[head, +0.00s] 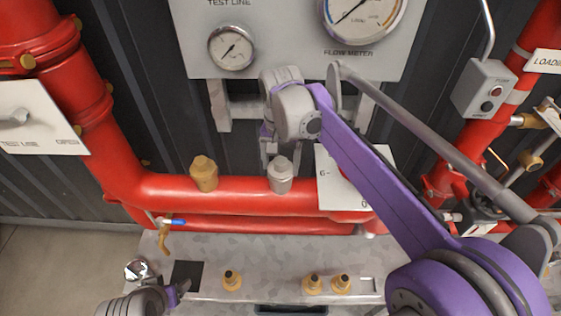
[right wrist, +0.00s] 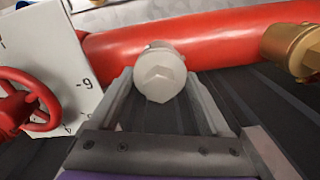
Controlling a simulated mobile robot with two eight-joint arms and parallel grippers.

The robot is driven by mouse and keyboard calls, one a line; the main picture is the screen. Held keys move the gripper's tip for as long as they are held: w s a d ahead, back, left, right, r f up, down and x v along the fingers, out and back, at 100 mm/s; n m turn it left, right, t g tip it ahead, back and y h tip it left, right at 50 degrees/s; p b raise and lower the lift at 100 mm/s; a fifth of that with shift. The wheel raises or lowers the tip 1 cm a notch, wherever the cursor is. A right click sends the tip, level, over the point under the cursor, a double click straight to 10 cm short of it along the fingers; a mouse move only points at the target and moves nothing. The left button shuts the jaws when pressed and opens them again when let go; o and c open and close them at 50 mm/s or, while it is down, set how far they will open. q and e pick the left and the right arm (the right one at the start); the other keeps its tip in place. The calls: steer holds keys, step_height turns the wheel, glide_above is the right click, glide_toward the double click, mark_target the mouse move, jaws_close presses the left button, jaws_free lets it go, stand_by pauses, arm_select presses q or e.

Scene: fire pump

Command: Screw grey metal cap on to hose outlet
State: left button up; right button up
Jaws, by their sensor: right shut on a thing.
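The grey metal cap (head: 280,178) sits upright at the top of the red horizontal pipe (head: 240,193), at a hose outlet. The outlet's thread is hidden under the cap. My right gripper (head: 281,160) comes down from above and is shut on the cap. In the right wrist view the cap (right wrist: 159,74), with its hexagonal end, lies between the two grey fingers of my right gripper (right wrist: 160,82), against the red pipe. My left gripper (head: 180,289) is at the lower left, over the bench edge, apart from the cap; its finger opening is unclear.
A brass cap (head: 204,174) stands on the same pipe left of the grey one. Gauges on a panel (head: 290,62) are behind and above. A white plate (head: 335,178) is close on the right. Brass fittings (head: 232,281) stand on the metal bench (head: 210,251) below.

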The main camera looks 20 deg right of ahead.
mark_target(280, 160)
arm_select(q)
steer(key=shift+s+f+b, duration=0.35)
steer(key=shift+f, duration=0.1)
arm_select(e)
steer(key=shift+s+a+f, duration=0.1)
steer(key=shift+s+f, duration=0.05)
steer(key=shift+f, duration=0.25)
steer(key=shift+s+a+f, duration=0.1)
steer(key=shift+s+f, duration=0.05)
steer(key=shift+f, duration=0.25)
stand_by(0.7)
steer(key=o, duration=1.2)
steer(key=shift+o, duration=0.2)
steer(key=shift+w+d+r+p, duration=0.1)
steer(key=shift+w+r+p, duration=0.15)
steer(key=shift+r+p, duration=0.6)
step_height(280, 160, up, 2)
steer(key=shift+s+r, duration=0.1)
steer(key=shift+r, duration=0.05)
steer(key=shift+w+d+r+p, duration=0.1)
steer(key=shift+w+r+p, duration=0.1)
steer(key=shift+r+p, duration=0.9)
steer(key=shift+r, duration=0.7)
arm_select(q)
steer(key=w+r, duration=0.3)
steer(key=r, duration=0.2)
steer(key=shift+r, duration=0.25)
